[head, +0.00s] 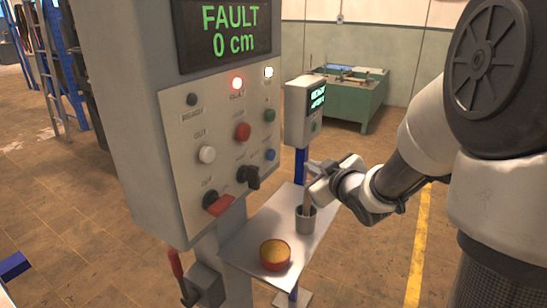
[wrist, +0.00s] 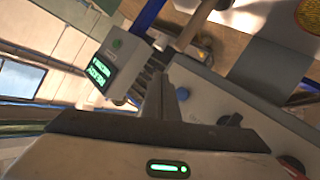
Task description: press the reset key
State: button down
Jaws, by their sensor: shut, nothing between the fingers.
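A grey control panel (head: 215,135) carries several buttons, with labels too small to read, so I cannot tell which is the reset key. It has a red button (head: 242,131), a white button (head: 207,154), a green button (head: 269,115), a blue button (head: 270,154), a black knob (head: 250,176) and a red lever switch (head: 219,205). The display (head: 222,32) above reads "FAULT 0 cm". My gripper (head: 314,175) is shut and empty, right of the panel and apart from it.
A small box (head: 304,110) with a lit screen and green button stands behind the panel. Below my gripper, a shelf (head: 245,245) holds a grey cup (head: 306,222) with a stick and a red-rimmed bowl (head: 275,257). A green bench (head: 345,98) stands farther back.

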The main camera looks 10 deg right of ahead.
aim_at(271, 155)
jog(key=w+a+b, duration=0.3)
jog(key=w+a, duration=0.1)
jog(key=a, duration=0.2)
jog(key=shift+w+a, duration=0.15)
jog(key=shift+w, duration=0.05)
jog(key=shift+b, duration=0.3)
dwell(1.6)
jog(key=shift+w+a+b, duration=0.25)
jog(key=shift+a+b, duration=0.05)
jog(key=shift+w+a+b, duration=0.35)
jog(key=shift+a+b, duration=0.1)
jog(key=shift+a, duration=0.05)
dwell(1.0)
jog(key=shift+s+d, duration=0.1)
jog(key=shift+s+d+p, duration=0.45)
jog(key=shift+s+d, duration=0.05)
jog(key=shift+d, duration=0.15)
jog(key=shift+d, duration=0.1)
